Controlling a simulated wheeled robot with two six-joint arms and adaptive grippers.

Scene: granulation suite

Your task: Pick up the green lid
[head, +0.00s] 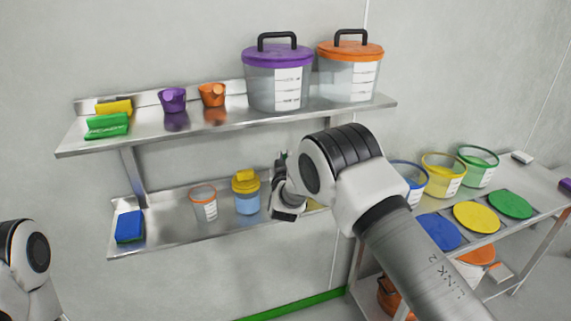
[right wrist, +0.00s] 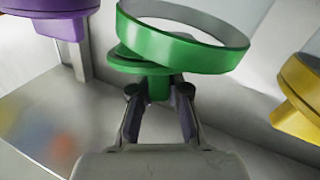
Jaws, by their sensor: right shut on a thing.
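In the right wrist view, a green lid (right wrist: 155,84) has its knob between the fingers of my right gripper (right wrist: 158,95), which is shut on it. A wide green ring (right wrist: 180,48) sits just beyond the lid; I cannot tell whether the two touch. In the head view, my right gripper (head: 282,184) is at the lower wall shelf, right of the yellow-lidded jar (head: 246,196). My wrist largely hides the held lid there. My left gripper is out of view; only part of the left arm shows at lower left.
The lower shelf (head: 170,236) also holds an orange-rimmed cup (head: 203,204) and a blue block (head: 130,227). The upper shelf (head: 220,118) is above, with purple-lidded (head: 277,78) and orange-lidded (head: 350,75) buckets. A right-hand table carries coloured bowls and flat discs, including a green disc (head: 510,204).

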